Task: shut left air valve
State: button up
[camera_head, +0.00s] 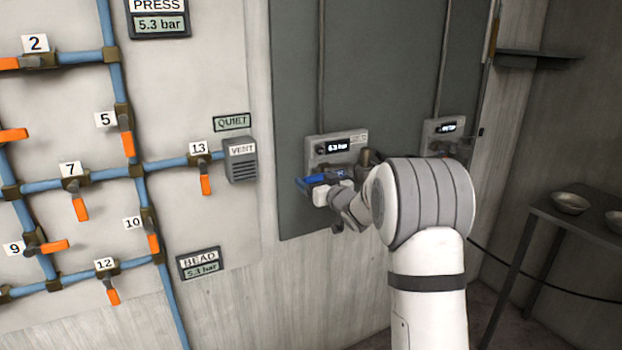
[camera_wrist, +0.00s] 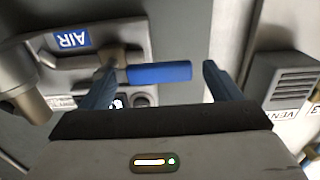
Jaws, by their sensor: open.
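The left air valve has a blue lever handle (camera_wrist: 160,73) on a brass stem (camera_wrist: 118,58), beside a blue AIR label (camera_wrist: 70,40). In the wrist view the handle lies about level, its free end pointing right. My gripper (camera_wrist: 160,68) is open around it, one finger near the stem and the other past the free end; I cannot tell whether either touches. In the head view my gripper (camera_head: 328,190) is at the left valve box (camera_head: 323,140), largely hidden by my wrist. The handle (camera_head: 306,184) points left there.
A second valve box (camera_head: 436,128) is to the right on the dark panel (camera_head: 295,60). The VENT box (camera_head: 240,170) and pipes with orange-handled valves are on the left wall. A table with metal bowls (camera_head: 570,203) stands at right.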

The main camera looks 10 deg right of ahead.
jog(key=shift+x, duration=0.8)
jog(key=shift+c, duration=0.6)
